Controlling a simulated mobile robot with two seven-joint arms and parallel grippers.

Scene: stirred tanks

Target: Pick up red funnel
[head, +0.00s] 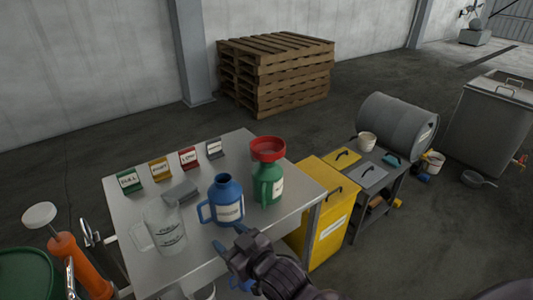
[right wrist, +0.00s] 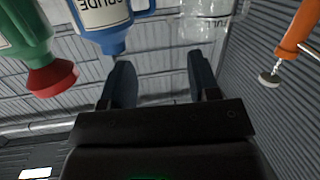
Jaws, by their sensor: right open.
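The red funnel (head: 268,149) sits in the mouth of a green container (head: 266,188) on the metal table's far right part. In the right wrist view, which looks upside down, the red funnel (right wrist: 52,78) is at the left on the green container (right wrist: 22,30). My right gripper (head: 230,242) is open and empty at the table's front edge, nearer than the funnel and apart from it. Its two spread fingers (right wrist: 158,68) show in the right wrist view with nothing between them. My left gripper is not in view.
A blue jug (head: 228,198) stands left of the green container, close to my right gripper. A clear jug (head: 165,230) is farther left. Labelled stands (head: 160,170) line the back, with a grey block (head: 180,192) before them. A yellow cabinet (head: 322,228) adjoins the table's right side.

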